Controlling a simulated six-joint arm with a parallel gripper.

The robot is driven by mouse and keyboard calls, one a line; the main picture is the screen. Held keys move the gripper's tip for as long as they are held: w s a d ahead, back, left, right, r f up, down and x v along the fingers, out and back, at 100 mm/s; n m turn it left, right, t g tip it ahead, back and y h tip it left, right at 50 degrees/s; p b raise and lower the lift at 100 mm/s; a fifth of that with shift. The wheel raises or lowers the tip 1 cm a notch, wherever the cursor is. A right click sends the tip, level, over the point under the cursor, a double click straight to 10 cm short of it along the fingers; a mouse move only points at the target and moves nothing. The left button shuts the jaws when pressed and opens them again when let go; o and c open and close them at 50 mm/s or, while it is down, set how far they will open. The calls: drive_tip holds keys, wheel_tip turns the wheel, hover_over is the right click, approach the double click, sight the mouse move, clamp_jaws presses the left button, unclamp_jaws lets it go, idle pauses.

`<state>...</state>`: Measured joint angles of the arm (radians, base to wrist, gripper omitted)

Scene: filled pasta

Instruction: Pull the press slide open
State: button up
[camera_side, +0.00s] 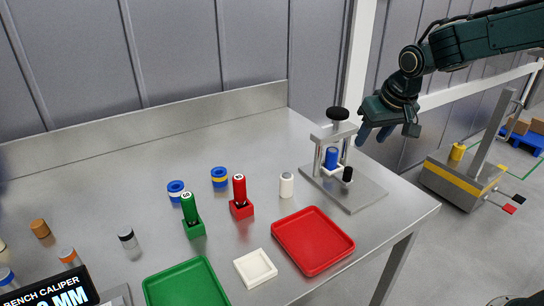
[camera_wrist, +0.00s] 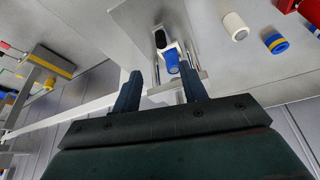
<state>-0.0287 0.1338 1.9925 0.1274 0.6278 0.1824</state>
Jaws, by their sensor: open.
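The press (camera_side: 365,195) stands at the table's right end, with a metal base plate, two posts, a crossbar and a round black top knob (camera_side: 338,113). Its white slide (camera_side: 324,170) sits between the posts and carries an upright blue cylinder (camera_side: 331,156). A black handle (camera_side: 347,174) stands upright at the slide's front. My gripper (camera_side: 375,134) is open and empty, above and to the right of the press. In the wrist view, the blue cylinder (camera_wrist: 173,66) and black handle (camera_wrist: 160,39) show beyond my open gripper (camera_wrist: 160,80).
A red tray (camera_side: 312,240), a white square tray (camera_side: 255,268) and a green tray (camera_side: 185,285) lie along the front. Red (camera_side: 241,207) and green (camera_side: 194,228) gauges stand in blocks. A white cylinder (camera_side: 286,185) stands left of the press. A yellow-striped cart (camera_side: 462,182) is beyond the table.

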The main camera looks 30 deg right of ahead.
sight(349, 168)
drive_tip(key=shift+w+f, duration=0.6)
drive_tip(key=shift+w, duration=0.15)
drive_tip(key=shift+f, duration=0.1)
drive_tip(key=shift+x, duration=6.75)
clamp_jaws()
